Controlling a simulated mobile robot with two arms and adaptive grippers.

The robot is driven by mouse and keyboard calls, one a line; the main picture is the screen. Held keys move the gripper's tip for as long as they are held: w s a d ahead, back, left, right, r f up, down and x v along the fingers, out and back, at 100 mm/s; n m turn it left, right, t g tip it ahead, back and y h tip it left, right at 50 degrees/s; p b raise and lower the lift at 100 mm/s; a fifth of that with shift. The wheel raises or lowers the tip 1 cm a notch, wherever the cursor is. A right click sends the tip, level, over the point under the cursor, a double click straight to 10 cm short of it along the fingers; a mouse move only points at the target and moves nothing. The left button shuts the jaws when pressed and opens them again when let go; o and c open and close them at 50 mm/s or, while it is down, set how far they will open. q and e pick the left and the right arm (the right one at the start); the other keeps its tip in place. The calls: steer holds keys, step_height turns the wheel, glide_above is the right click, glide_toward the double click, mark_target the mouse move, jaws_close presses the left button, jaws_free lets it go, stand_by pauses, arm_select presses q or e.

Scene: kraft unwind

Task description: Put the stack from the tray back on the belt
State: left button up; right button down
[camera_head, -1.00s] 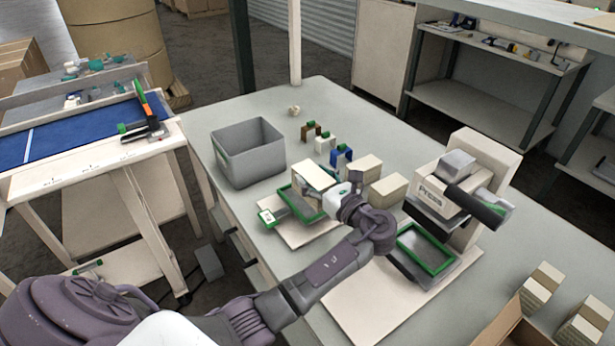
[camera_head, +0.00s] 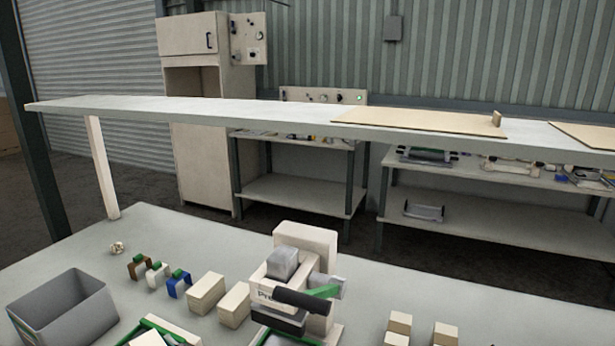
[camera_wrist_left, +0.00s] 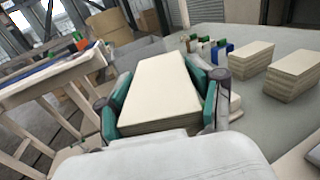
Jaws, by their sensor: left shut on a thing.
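My left gripper (camera_wrist_left: 158,80) is shut on a cream paper stack (camera_wrist_left: 158,88), with a teal finger pad on each long side, in the left wrist view. A green-edged tray (camera_head: 168,326) is cut off at the bottom of the head view, with a pale block at the frame's edge beside it. How far the held stack is above the tray cannot be told. The blue belt (camera_wrist_left: 58,53) on its pale frame shows at the upper left of the wrist view and is out of the head view. My right gripper is in neither view.
A grey bin (camera_head: 65,305) stands at the left of the bench. Two loose stacks (camera_head: 206,292) (camera_head: 234,304) sit left of the press (camera_head: 290,270). Brown, white and blue clamps (camera_head: 158,274) stand behind them. A long raised shelf (camera_head: 270,112) crosses behind the bench.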

arm_select(q)
steer(key=s+d+f+m+t+h, duration=0.1)
steer(key=s+d+m+t+h, duration=0.2)
steer(key=s+h, duration=0.3)
steer(key=shift+d+f+m+t, duration=0.25)
steer(key=shift+d+m+t, duration=0.1)
steer(key=shift+m+t, duration=0.45)
steer(key=s+d+m+h, duration=0.1)
steer(key=s+d+h, duration=0.1)
steer(key=s+d+r+m+t+h, duration=0.1)
steer(key=s+d+m+h, duration=0.1)
steer(key=h, duration=0.1)
steer(key=s+d+m+h, duration=0.2)
steer(key=s, duration=0.1)
steer(key=shift+s+d+r, duration=0.1)
steer(key=shift+d+r, duration=0.2)
steer(key=shift+r, duration=0.05)
steer(key=shift+a, duration=0.1)
steer(key=shift+c, duration=0.2)
